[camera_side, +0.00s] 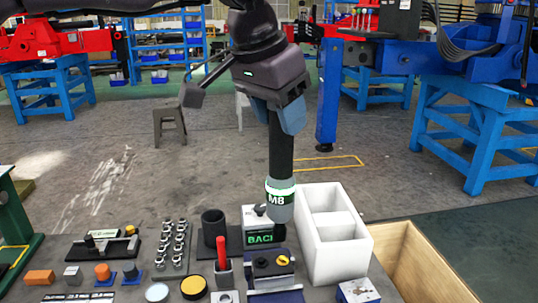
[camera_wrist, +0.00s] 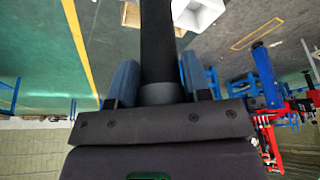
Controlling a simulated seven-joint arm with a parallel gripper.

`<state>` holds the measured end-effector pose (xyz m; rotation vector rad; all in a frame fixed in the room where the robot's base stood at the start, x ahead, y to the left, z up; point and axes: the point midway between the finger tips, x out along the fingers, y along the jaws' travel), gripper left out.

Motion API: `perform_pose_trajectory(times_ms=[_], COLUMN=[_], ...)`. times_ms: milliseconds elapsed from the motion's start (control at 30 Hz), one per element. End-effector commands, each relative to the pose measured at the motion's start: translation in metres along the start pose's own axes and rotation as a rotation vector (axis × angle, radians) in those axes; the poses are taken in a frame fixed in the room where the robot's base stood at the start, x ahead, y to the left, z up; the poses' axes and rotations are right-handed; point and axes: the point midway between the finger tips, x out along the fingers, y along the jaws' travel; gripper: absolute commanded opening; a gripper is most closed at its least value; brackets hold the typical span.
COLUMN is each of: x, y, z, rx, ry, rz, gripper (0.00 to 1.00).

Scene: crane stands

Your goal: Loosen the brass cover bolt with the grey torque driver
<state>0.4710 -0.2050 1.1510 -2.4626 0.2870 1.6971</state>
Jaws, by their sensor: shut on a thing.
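My gripper (camera_side: 278,113) points down with its blue fingers shut on the torque driver (camera_side: 281,150), a long dark shaft with a grey-green lower sleeve marked M8. The driver hangs nearly upright above the bench, its lower end beside a white block with a green "BACK" label. In the wrist view the dark shaft (camera_wrist: 158,45) runs between the fingers (camera_wrist: 158,78). A small yellow-brass piece (camera_side: 283,260) sits on a dark and blue fixture (camera_side: 262,268) below the driver; I cannot tell for sure that it is the cover bolt. The driver's tip appears apart from it.
A white two-compartment box (camera_side: 345,262) stands close right of the driver, with a wooden crate (camera_side: 425,265) beyond it. A black cup (camera_side: 213,226), a red-handled tool (camera_side: 221,255) and a rack of sockets (camera_side: 172,245) stand to the left.

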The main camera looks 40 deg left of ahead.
Motion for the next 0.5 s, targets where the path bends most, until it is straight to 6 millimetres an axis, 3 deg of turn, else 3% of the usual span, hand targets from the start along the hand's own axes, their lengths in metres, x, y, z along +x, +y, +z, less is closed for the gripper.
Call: perform_pose_trajectory(times_ms=[167,500], x=[-0.014,-0.017], y=[0.002,0.0], z=[-0.014,-0.013], rx=[-0.067,-0.101], ry=[0.017,0.009], rz=[-0.019,-0.026], gripper=[0.03,0.03])
